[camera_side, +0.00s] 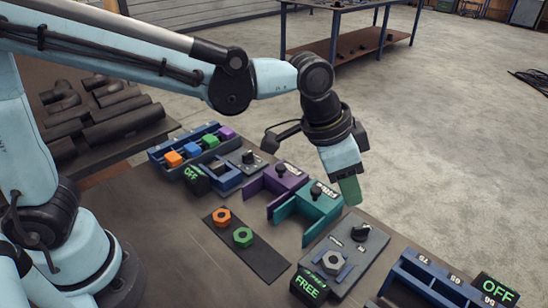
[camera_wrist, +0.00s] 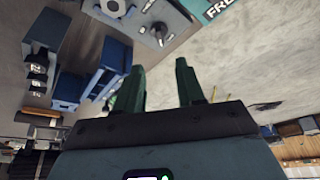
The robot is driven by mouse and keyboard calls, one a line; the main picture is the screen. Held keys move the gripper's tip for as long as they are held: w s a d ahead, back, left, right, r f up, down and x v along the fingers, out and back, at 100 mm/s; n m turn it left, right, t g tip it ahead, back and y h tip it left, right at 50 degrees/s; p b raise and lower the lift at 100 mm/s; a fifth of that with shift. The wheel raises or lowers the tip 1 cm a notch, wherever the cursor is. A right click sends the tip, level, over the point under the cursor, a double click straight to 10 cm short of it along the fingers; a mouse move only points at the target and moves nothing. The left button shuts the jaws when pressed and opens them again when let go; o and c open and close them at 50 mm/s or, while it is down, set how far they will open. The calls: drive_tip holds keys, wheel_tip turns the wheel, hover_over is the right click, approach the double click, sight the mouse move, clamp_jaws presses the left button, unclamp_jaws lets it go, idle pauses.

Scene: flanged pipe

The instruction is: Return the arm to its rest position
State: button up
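My gripper (camera_side: 350,190) hangs in the air at the end of my arm, above and behind the grey plate and to the right of the teal holder. In the wrist view my gripper (camera_wrist: 160,80) shows two dark green fingers standing apart, with nothing seen between them. It is open and empty. In the side view the fingers overlap, so their gap is hidden there.
A grey plate (camera_side: 318,247) with a hex nut and a knob, a teal holder (camera_side: 319,211) and a purple holder (camera_side: 271,189) stand below. An orange nut (camera_side: 221,216) and green nut (camera_side: 243,237) lie on a dark mat (camera_side: 265,266). Dark pipes (camera_side: 120,120) lie left.

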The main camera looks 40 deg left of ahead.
drive_tip(key=shift+r, duration=0.15)
drive_tip(key=shift+a, duration=0.15)
drive_tip(key=s+a+n+t+y, duration=0.15)
drive_tip(key=s+a+n, duration=0.25)
drive_tip(key=a, duration=0.7)
drive_tip(key=s+a+n+t+y, duration=0.15)
drive_tip(key=s+a+n, duration=0.3)
drive_tip(key=a, duration=0.65)
drive_tip(key=w+d+r+m+g+h, duration=0.1)
drive_tip(key=w+d+r+m+g, duration=0.3)
drive_tip(key=w+d, duration=0.6)
drive_tip(key=m+g, duration=0.2)
drive_tip(key=m, duration=0.3)
approach(362, 227)
drive_tip(key=shift+n+y, duration=0.25)
drive_tip(key=shift+y, duration=0.15)
drive_tip(key=f, duration=0.8)
drive_tip(key=shift+w+d+f, duration=0.15)
drive_tip(key=shift+d+f, duration=0.2)
